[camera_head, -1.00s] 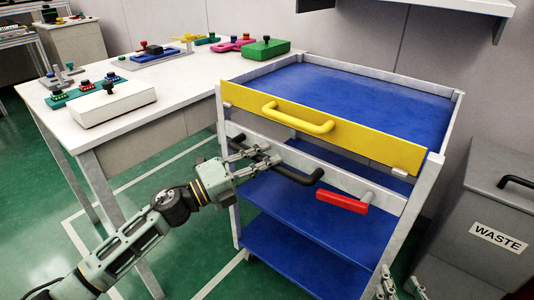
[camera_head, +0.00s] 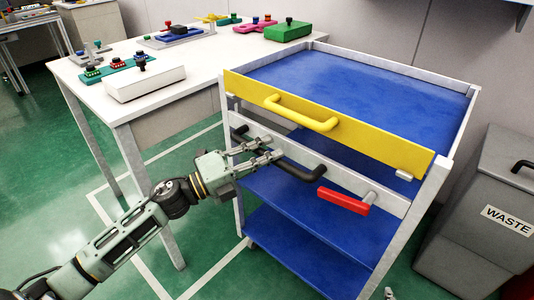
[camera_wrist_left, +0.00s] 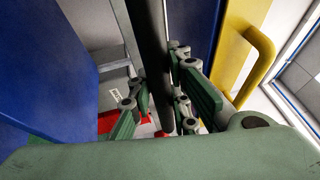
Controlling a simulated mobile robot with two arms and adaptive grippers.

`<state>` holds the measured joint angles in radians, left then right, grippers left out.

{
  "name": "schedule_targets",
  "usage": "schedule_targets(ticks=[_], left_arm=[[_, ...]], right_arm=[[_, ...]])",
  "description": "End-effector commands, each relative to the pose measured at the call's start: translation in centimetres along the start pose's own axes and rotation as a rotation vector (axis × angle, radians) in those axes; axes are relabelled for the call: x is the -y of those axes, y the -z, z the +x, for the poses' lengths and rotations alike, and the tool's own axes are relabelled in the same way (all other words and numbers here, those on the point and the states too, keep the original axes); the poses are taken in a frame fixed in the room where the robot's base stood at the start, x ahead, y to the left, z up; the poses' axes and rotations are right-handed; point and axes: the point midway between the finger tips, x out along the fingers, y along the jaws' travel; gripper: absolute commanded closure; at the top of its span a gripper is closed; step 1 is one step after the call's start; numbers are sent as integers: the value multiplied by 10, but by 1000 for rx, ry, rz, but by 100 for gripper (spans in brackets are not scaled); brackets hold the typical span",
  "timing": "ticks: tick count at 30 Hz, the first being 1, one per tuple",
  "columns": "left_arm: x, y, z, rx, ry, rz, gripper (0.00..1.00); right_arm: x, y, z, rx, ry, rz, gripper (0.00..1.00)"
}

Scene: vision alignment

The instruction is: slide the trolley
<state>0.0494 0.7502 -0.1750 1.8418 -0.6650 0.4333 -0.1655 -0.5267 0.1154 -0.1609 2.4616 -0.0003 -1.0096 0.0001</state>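The trolley (camera_head: 443,185) has blue shelves, pale posts, a yellow front panel with a yellow handle (camera_head: 300,115), and a black bar handle (camera_head: 295,170) below it. A short red handle (camera_head: 343,201) is on the same rail, to the right. My left gripper (camera_head: 268,148) is at the left part of the black bar. In the left wrist view the black bar (camera_wrist_left: 153,40) runs between its fingers (camera_wrist_left: 160,100), which stand apart on either side; a firm grip is not visible.
A white table (camera_head: 190,62) with several coloured parts and a white box (camera_head: 145,84) stands to the left of the trolley. A grey waste bin (camera_head: 470,235) stands close on the right. A wall is behind. Green floor (camera_head: 60,215) is open at the front left.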

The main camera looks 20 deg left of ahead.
Motion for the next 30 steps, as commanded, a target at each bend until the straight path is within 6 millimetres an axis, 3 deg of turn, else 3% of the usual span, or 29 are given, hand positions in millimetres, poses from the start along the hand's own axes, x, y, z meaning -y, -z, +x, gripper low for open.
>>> schedule_targets(ticks=[6,17,23,30], left_arm=[[-1,0,0,1,-1,-3,65],[0,0,-3,1,0,-5,65],[-2,0,-28,2,-4,-7,65],[-2,0,-75,3,-4,-8,65]], right_arm=[[0,0,0,0,0,0,60],[1,0,0,-3,2,0,60],[1,0,0,-2,1,0,60],[0,0,0,-2,1,0,60]])
